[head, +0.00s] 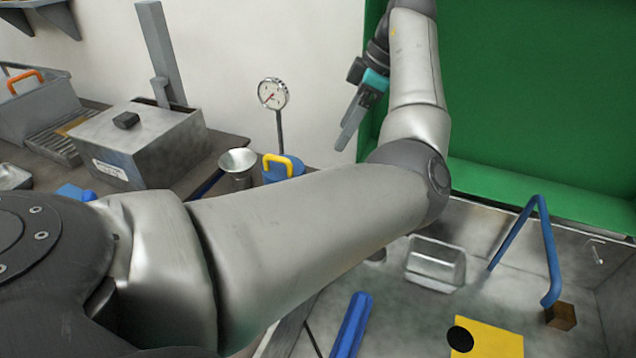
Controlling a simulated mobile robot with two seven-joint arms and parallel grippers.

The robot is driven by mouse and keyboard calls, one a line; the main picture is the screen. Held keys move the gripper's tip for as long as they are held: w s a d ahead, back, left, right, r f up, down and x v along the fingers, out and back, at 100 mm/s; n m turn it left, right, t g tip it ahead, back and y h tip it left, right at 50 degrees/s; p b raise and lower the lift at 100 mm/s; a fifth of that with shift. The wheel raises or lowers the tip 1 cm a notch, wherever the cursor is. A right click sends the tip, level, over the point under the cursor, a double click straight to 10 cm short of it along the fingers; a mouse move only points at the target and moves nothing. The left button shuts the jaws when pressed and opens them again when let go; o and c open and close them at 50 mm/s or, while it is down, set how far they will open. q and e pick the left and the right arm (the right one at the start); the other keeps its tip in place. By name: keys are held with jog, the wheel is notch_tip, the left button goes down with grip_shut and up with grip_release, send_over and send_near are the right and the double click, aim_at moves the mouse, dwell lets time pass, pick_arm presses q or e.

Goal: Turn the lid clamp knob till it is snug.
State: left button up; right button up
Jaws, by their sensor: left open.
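A grey metal box (140,145) with a lid and a white label stands on the dark bench at the left. A small black knob-like block (126,120) sits on its lid; I cannot tell for certain that it is the clamp knob, or how tight it is. My left arm crosses the picture and bends upward at the right. My left gripper (352,126) is open, high before the wall and the green panel, with its fingers pointing down. It is well to the right of the box and touches nothing visible. My right gripper is not in view.
A dial gauge (272,94) on a post, a funnel (237,165) and a blue yellow-handled container (284,167) stand behind my arm. At lower right, a metal basin holds a blue bent bar (551,250), a metal tray (436,262) and a yellow plate (490,340) with a black disc.

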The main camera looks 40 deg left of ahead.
pick_arm(q)
jog(key=b+x, duration=0.1)
jog(key=x, duration=1.3)
jog(key=shift+f, duration=0.15)
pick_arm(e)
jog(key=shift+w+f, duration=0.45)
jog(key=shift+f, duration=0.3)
pick_arm(q)
grip_shut()
jog(key=shift+m+p, duration=0.3)
jog(key=shift+p, duration=0.2)
jog(key=m+t+p, duration=0.1)
jog(key=m+p, duration=0.1)
jog(key=p, duration=0.3)
jog(key=m+t+p, duration=0.1)
jog(key=m+p, duration=0.2)
jog(key=p, duration=0.2)
jog(key=m+t+p, duration=0.1)
jog(key=m+p, duration=0.2)
jog(key=p, duration=0.1)
jog(key=shift+s+r+p, duration=0.25)
jog(key=shift+s+p, duration=0.1)
jog(key=shift+p, duration=0.05)
jog(key=shift+f+m+t+p, duration=0.2)
jog(key=shift+m+t+p, duration=0.3)
jog(key=shift+m+p, duration=0.65)
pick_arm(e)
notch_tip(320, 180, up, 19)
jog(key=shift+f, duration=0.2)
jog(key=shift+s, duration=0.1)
